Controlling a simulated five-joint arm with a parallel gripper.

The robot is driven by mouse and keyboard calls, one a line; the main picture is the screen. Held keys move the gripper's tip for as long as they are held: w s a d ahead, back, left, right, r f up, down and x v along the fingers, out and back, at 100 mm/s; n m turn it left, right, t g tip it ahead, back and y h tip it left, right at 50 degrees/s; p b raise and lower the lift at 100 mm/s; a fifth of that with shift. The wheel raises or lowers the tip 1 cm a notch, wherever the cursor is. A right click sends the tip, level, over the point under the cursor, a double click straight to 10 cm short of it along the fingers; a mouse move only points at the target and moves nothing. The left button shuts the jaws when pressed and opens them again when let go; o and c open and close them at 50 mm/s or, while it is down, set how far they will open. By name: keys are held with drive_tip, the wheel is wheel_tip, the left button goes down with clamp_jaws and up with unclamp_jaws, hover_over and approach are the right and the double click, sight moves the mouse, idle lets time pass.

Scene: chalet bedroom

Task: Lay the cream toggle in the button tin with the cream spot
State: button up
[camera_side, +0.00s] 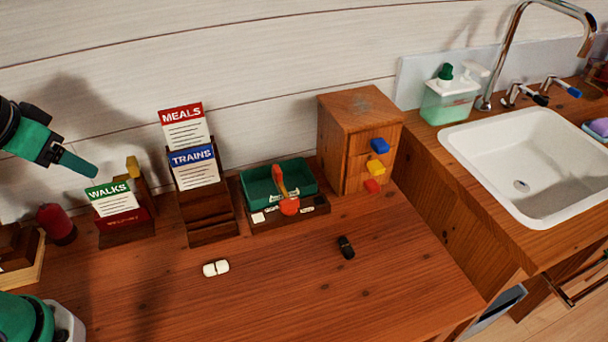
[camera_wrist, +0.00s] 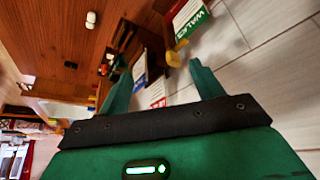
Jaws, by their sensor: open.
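The cream toggle (camera_side: 216,268) lies on the bare front part of the wooden desk; it is small, pale and rounded, with a dark line across its middle. It also shows near the top of the wrist view (camera_wrist: 91,18). No button tin with a cream spot can be made out. A green open tray (camera_side: 262,187) with an orange-handled thing in it stands at the back. My gripper (camera_side: 82,166) is up at the left, above the desk and well away from the toggle. In the wrist view its two green fingers (camera_wrist: 160,68) are apart, with nothing held.
A black toggle-like piece (camera_side: 346,247) lies right of the cream one. Card holders marked WALKS (camera_side: 112,200) and TRAINS (camera_side: 194,168) stand at the back. A small drawer cabinet (camera_side: 345,150) stands right of the tray, before the sink (camera_side: 520,170). The desk's front is mostly clear.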

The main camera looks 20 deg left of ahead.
drive_tip(key=shift+s+a, duration=0.25)
drive_tip(key=shift+o, duration=0.5)
drive_tip(key=n+g, duration=0.5)
drive_tip(key=n, duration=0.4)
hover_over(214, 263)
wheel_tip(214, 263, down, 16)
drive_tip(key=shift+f, duration=1.45)
